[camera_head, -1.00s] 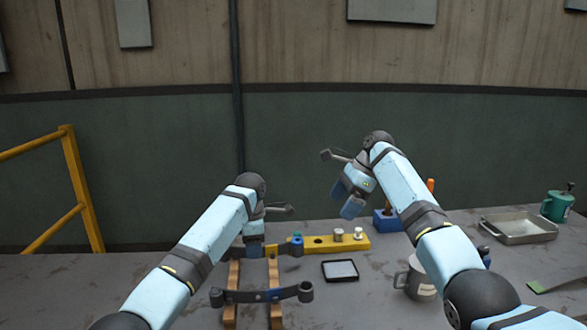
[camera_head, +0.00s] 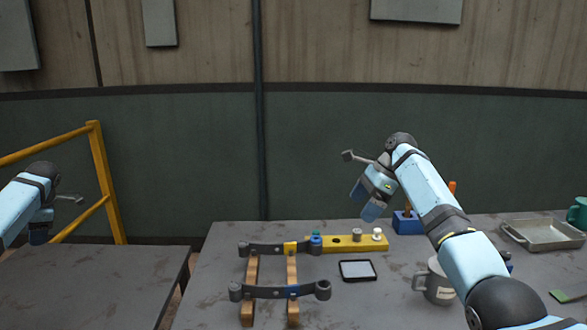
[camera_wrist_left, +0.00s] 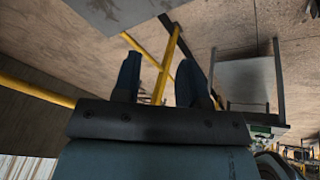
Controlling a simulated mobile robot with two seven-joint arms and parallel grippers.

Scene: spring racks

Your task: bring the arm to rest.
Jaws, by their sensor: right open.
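My left gripper (camera_head: 40,232) hangs at the far left of the head view, in front of the yellow railing and apart from the rack. In the left wrist view its two fingers (camera_wrist_left: 160,80) stand apart with nothing between them; it is open. My right gripper (camera_head: 368,206) is open and empty, raised above the back of the right table near a blue block. Two dark spring bars with eyes at their ends, a near one (camera_head: 270,292) and a far one (camera_head: 262,248), lie across two wooden rails (camera_head: 292,272).
A yellow strip (camera_head: 345,245) with small pieces stands behind a dark-framed tablet (camera_head: 357,270). A grey mug (camera_head: 437,283), blue block (camera_head: 405,225) and metal tray (camera_head: 540,236) are on the right. The left table (camera_head: 90,285) is bare, with a gap beside it. The yellow railing (camera_head: 105,185) stands behind.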

